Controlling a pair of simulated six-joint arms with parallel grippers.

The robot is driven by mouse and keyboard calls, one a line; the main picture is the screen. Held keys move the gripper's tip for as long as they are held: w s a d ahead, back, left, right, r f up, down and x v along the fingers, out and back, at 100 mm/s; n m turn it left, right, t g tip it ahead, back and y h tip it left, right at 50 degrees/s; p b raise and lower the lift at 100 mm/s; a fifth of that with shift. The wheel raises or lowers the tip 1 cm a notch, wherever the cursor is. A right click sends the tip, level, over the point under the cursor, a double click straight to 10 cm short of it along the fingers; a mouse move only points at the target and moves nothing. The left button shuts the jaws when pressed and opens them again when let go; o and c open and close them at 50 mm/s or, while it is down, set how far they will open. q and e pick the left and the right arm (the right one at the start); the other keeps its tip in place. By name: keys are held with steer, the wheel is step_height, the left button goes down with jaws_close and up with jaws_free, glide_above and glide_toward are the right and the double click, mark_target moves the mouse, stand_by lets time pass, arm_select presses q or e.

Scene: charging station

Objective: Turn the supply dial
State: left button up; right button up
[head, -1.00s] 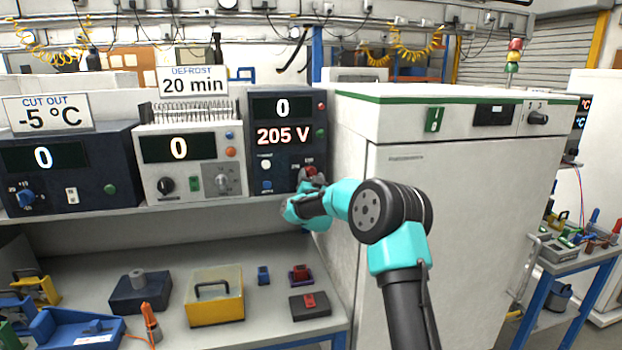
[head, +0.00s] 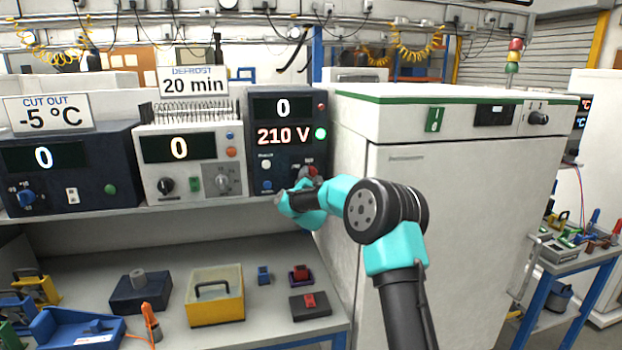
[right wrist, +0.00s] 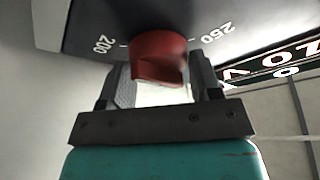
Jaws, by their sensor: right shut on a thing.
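My right gripper (right wrist: 158,80) is shut on the red knob, one finger on each side. In the head view my right gripper (head: 308,184) covers part of the dial. My left gripper is not in view.
A white unit labelled DEFROST (head: 190,160) stands directly left of the supply, and a dark CUT OUT unit (head: 70,165) further left. A large white cabinet (head: 450,200) is close on the right. Small tools and boxes lie on the bench below.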

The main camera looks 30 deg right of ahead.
steer(key=o, duration=0.9)
steer(key=shift+o, duration=0.2)
steer(key=shift+s, duration=0.1)
steer(key=v, duration=1.7)
steer(key=shift+s+a, duration=0.1)
